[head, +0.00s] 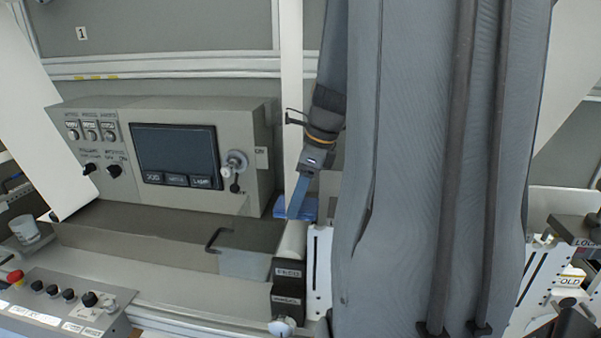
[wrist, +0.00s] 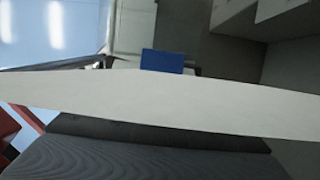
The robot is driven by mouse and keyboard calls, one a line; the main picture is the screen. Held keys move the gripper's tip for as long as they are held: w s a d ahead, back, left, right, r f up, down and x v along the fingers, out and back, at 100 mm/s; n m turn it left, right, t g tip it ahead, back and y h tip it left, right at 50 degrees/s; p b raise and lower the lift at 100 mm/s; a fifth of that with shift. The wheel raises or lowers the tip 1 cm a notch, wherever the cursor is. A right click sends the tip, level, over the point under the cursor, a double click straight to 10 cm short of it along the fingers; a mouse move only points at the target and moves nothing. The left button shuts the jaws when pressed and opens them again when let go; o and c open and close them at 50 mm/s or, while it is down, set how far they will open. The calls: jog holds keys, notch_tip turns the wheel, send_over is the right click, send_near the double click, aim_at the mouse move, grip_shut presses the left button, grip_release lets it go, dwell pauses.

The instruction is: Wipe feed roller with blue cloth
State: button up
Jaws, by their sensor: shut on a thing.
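The blue cloth (head: 309,209) shows at the head of the feed roller (head: 292,240), a pale cylinder behind the block with the FEED label (head: 287,272). My gripper (head: 295,212) reaches down to the cloth and is shut on it. The fingertips are partly lost against the cloth, and I cannot tell whether the cloth touches the roller. In the wrist view the cloth (wrist: 162,61) is a small blue patch beyond a wide white band. My arm hides what lies right of the roller in the head view.
A white web strip (head: 291,100) hangs just above the cloth. A control box with a screen (head: 175,155) stands to the left. A white slotted plate (head: 319,270) stands right of the roller.

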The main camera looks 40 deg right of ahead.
jog(key=shift+r+p, duration=1.6)
jog(key=shift+r, duration=0.55)
